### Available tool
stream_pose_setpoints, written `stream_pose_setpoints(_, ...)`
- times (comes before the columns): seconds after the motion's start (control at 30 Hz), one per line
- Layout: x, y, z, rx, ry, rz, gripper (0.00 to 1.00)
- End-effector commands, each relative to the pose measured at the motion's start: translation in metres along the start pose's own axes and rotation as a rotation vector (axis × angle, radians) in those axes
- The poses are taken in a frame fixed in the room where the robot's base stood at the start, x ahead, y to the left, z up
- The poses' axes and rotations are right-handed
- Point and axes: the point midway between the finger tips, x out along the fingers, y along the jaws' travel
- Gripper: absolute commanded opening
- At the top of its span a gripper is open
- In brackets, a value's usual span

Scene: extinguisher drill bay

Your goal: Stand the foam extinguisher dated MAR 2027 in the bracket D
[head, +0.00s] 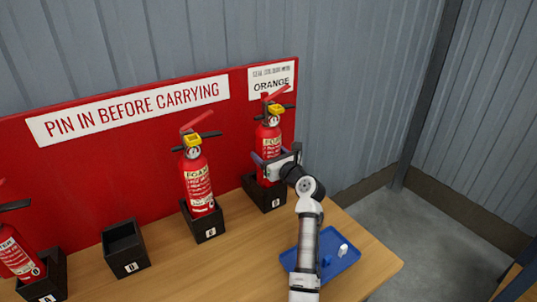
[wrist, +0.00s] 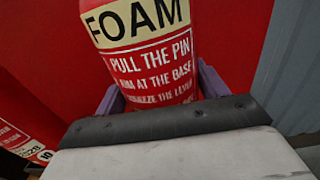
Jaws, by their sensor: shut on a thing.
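My gripper (head: 275,163) is shut around the body of a red FOAM extinguisher (head: 268,142) at the right end of the row. It stands upright in or just above a black bracket (head: 262,196); I cannot tell whether its base is lifted. In the wrist view this extinguisher (wrist: 150,60) fills the space between the purple fingers, its FOAM label facing me; no date shows. Another FOAM extinguisher (head: 196,182) stands in the bracket (head: 205,225) to its left. An empty black bracket (head: 125,247), its small letter looking like D, is further left.
A third extinguisher (head: 15,252) stands in a bracket at the far left. A red board (head: 75,170) reading PIN IN BEFORE CARRYING and an ORANGE sign (head: 272,80) stand behind.

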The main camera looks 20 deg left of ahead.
Motion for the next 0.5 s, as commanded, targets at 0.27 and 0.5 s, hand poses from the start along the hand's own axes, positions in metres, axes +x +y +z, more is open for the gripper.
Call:
stream_pose_setpoints(0.27, -0.0003, -0.0007, 0.0049, -0.004, -0.013, -0.002, 0.27)
stream_pose_setpoints(0.5, -0.0004, -0.0009, -0.0008, -0.004, -0.012, -0.003, 0.27)
